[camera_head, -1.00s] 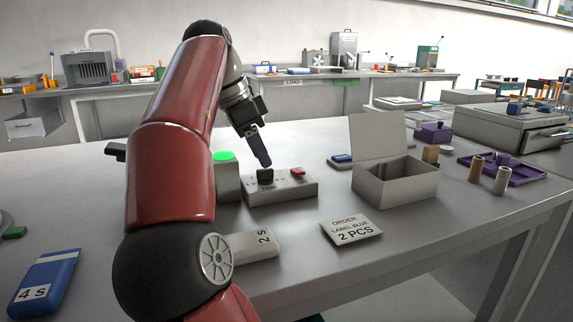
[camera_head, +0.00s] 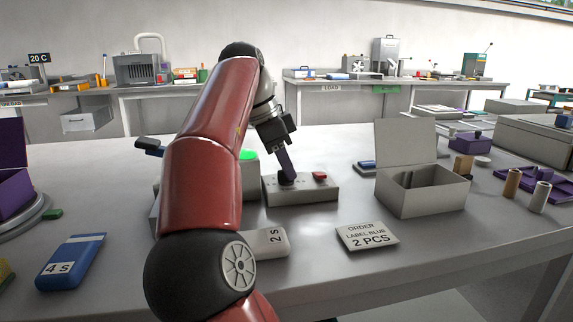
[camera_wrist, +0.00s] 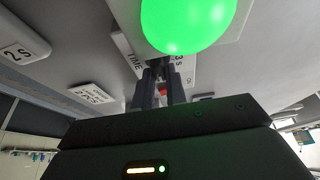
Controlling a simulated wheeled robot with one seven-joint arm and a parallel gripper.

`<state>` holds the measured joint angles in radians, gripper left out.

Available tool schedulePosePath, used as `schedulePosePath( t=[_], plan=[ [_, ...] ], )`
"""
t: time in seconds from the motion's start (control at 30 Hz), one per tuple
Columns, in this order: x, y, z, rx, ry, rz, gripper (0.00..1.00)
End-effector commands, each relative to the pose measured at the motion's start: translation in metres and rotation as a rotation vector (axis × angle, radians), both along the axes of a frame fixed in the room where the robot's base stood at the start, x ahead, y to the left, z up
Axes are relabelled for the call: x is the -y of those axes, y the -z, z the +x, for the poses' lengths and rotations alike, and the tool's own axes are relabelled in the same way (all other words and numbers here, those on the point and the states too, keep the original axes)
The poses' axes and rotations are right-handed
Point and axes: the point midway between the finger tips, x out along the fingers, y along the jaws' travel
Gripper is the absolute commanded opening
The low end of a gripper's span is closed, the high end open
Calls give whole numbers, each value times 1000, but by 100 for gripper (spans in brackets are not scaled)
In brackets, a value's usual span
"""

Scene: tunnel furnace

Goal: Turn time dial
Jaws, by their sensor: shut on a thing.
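The time dial sits on a low grey control box (camera_head: 312,192) on the table. In the head view my gripper (camera_head: 287,180) points down with its fingertips at the dial's place, so the dial is hidden behind them. In the wrist view my gripper (camera_wrist: 160,76) has its two dark fingers close together, reaching to the box panel (camera_wrist: 121,44) with its "TIME" and "3s" lettering. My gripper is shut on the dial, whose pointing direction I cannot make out. A red button (camera_head: 319,175) is on the box's right side.
A glowing green light (camera_head: 249,155) stands just left of the box, partly behind my arm. An open grey box (camera_head: 424,197) stands to the right. A "2 S" block (camera_head: 268,242), an order card (camera_head: 367,236) and a blue "4 S" block (camera_head: 72,262) lie in front.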

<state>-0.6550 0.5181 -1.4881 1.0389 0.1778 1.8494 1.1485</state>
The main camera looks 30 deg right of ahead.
Motion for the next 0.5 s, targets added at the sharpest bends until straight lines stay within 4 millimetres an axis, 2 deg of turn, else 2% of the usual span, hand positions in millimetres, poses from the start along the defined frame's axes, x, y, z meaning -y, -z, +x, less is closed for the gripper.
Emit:
schedulePosePath(
  t=[0.27,0.5],
  plan=[
    [0,0,0,2,-28,1,0],
    [0,2,0,4,-150,3,0]
  ],
)
